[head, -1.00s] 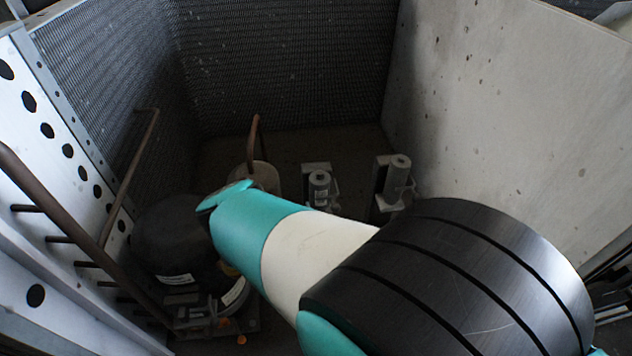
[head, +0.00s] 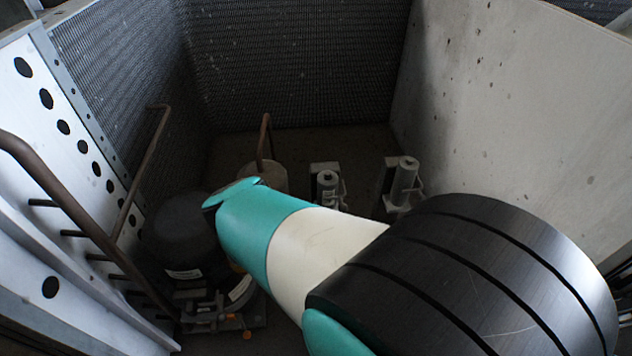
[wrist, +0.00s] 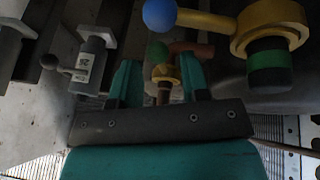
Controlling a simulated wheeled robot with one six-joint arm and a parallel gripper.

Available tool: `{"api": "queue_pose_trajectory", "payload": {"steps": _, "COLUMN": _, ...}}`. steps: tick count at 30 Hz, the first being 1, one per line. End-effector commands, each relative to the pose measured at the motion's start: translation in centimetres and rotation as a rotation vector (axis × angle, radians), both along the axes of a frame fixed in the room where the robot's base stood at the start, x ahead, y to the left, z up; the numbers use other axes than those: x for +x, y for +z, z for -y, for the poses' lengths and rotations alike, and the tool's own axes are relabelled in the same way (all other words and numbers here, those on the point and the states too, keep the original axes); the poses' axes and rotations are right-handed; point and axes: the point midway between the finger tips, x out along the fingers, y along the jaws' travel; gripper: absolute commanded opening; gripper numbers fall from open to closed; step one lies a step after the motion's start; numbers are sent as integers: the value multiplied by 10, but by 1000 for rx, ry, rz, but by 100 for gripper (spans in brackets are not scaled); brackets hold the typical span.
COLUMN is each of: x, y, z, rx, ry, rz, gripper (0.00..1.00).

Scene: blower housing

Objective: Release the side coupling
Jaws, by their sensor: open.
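In the wrist view my gripper (wrist: 158,82) is open, with its two teal fingers apart. A small brass fitting (wrist: 165,73) with a green part and a brown pipe end shows in the gap between the fingers. I cannot tell whether it lies between the fingertips or beyond them; nothing is seen gripped. At upper right is a larger yellow collar (wrist: 272,28) around a black and green cylinder, with a yellow lever ending in a blue ball (wrist: 160,14). Which of these is the side coupling is not clear. In the head view my arm hides the gripper.
A grey cylinder with a lever (wrist: 92,62) stands left of the fingers. The head view shows two grey cylinders (head: 405,180) (head: 327,186), a black rounded unit (head: 180,238), brown pipes (head: 75,210) at left, mesh walls (head: 300,65) and a pale right wall (head: 520,110).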

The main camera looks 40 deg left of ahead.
Motion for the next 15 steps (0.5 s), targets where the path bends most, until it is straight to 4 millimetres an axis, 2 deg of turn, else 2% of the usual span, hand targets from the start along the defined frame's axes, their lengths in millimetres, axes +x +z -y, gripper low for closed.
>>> {"api": "queue_pose_trajectory", "payload": {"steps": 1, "x": -3, "y": 17, "z": 2, "rx": 1, "ry": 1, "rz": 0, "gripper": 42}}
{"api": "queue_pose_trajectory", "payload": {"steps": 15, "x": -39, "y": 115, "z": 31, "rx": 1, "ry": 3, "rz": 1, "gripper": 42}}
